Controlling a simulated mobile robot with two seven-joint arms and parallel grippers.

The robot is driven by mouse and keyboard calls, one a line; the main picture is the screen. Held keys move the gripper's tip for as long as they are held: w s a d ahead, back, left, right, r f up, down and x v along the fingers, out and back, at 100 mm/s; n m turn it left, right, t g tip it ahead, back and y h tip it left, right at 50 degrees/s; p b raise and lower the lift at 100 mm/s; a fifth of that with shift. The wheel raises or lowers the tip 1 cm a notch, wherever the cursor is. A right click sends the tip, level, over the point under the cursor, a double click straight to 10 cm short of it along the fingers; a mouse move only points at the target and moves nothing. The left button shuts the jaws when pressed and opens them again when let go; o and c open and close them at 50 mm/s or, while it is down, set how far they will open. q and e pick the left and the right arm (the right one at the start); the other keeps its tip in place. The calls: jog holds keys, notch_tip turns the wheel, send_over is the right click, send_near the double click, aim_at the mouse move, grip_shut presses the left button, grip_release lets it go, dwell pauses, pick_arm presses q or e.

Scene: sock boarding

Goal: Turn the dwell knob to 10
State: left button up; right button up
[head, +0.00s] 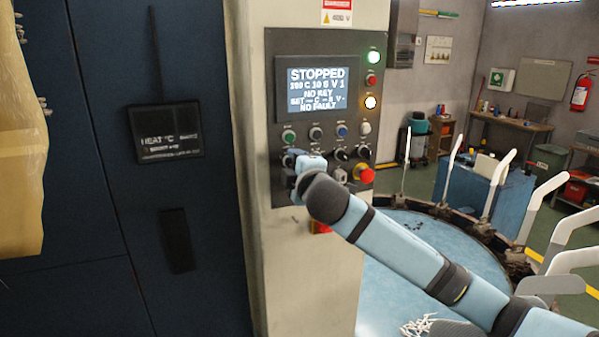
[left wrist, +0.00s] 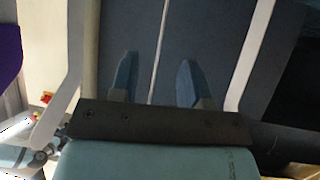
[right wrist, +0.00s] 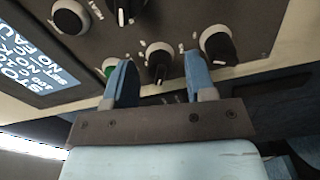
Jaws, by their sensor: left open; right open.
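The grey control panel (head: 265,120) stands on a cream column, with a lit screen (head: 317,88) reading STOPPED and NO FAULT. Rows of buttons and black knobs sit below the screen. My right gripper (head: 297,166) is at the panel's lower left. In the right wrist view my right gripper (right wrist: 160,80) is open, its blue fingers either side of a black knob (right wrist: 158,60), with no clear contact. I cannot read which label this knob carries. Another black knob (right wrist: 217,46) is right of the fingers. My left gripper (left wrist: 157,72) is open and empty, seen only in the left wrist view.
A red emergency stop (head: 366,175) is at the panel's lower right, near my right arm. A green button (right wrist: 110,67) is partly behind one right finger. A blue round table (head: 385,270) with upright white sock boards (head: 540,200) stands to the right. Dark cabinet doors (head: 100,60) fill the left.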

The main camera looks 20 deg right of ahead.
jog(key=s+b, duration=0.3)
jog(key=s, duration=1)
jog(key=shift+s+a, duration=0.35)
